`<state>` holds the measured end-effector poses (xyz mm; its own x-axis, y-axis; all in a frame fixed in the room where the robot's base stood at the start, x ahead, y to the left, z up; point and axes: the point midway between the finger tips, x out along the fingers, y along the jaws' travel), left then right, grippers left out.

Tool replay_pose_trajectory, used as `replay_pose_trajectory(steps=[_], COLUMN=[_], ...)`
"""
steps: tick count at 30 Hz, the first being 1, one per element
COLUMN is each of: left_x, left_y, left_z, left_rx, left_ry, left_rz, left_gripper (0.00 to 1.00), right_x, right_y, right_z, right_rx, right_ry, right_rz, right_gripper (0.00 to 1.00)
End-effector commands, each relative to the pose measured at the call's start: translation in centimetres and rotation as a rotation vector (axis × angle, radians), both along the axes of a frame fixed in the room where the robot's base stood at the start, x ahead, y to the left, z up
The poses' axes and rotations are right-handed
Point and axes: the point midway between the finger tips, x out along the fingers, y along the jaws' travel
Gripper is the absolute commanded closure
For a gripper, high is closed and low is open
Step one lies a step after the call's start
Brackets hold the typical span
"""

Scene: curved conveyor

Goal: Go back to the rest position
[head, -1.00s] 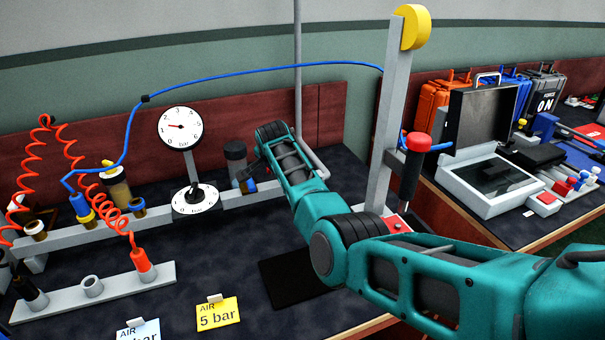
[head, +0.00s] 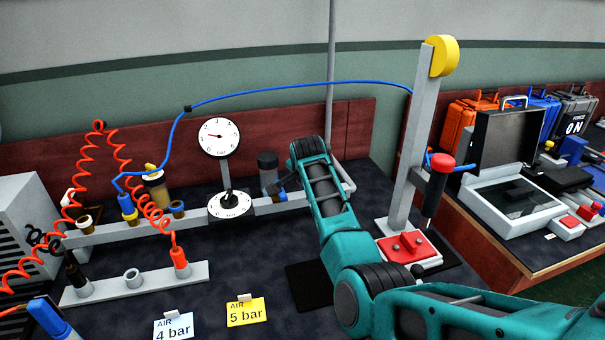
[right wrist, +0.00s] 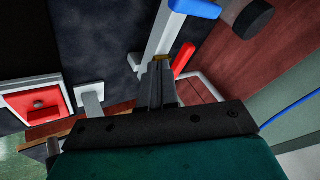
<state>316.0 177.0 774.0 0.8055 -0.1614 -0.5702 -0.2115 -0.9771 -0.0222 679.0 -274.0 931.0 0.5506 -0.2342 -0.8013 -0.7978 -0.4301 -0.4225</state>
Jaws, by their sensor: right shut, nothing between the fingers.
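My right arm comes in from the right in the head view and reaches over the bench. Past the fingertips there are a blue-ended grey bar (right wrist: 193,8) and a red part (right wrist: 184,61). My left gripper is not in view.
A grey post (head: 411,150) with a red-and-black handle (head: 437,187) rises behind my arm, above a red box (head: 412,248). A gauge (head: 219,137), coiled red hoses and a blue hose (head: 300,89) stand left. The front bench holds 4 bar (head: 174,328) and 5 bar (head: 246,311) cards.

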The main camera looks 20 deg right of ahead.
Motion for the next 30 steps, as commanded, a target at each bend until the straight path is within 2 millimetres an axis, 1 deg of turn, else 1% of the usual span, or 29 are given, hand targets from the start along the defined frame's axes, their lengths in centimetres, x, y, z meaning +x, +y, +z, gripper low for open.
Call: replay_pose_trajectory(steps=[1,3,9,13,17,20,23,26,27,29,30], left_x=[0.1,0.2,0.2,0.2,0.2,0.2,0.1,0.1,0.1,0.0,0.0], left_y=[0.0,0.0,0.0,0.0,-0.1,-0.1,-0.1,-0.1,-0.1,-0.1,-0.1], left_z=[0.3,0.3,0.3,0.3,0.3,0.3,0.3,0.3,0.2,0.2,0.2], left_rx=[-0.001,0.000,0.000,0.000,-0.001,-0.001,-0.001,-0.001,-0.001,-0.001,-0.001], left_ry=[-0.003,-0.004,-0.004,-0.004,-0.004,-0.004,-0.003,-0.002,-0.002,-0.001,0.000], left_rz=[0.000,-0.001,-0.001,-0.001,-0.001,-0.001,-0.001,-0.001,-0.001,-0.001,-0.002], left_gripper=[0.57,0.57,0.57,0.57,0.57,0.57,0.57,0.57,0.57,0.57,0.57], right_x=[-0.4,-0.8,-1.9,-2.2,-2.4,-3.0,-5.1,-8.6,-10.3,-12.9,-14.6], right_y=[0.4,1.0,1.9,2.2,2.2,1.9,1.0,0.0,-0.3,-0.6,-0.6], right_z=[0.8,1.6,3.4,4.0,4.1,3.3,1.2,-1.5,-2.6,-4.0,-4.9], right_rx=[0.000,0.000,0.000,-0.001,-0.001,-0.012,-0.047,-0.102,-0.127,-0.164,-0.188], right_ry=[-0.002,-0.002,0.001,0.001,0.004,0.014,0.046,0.095,0.116,0.150,0.172], right_rz=[0.001,0.002,0.001,0.000,0.001,0.010,0.049,0.123,0.162,0.228,0.276], right_gripper=[1.00,1.00,1.00,1.00,1.00,1.00,1.00,1.00,1.00,1.00,1.00])
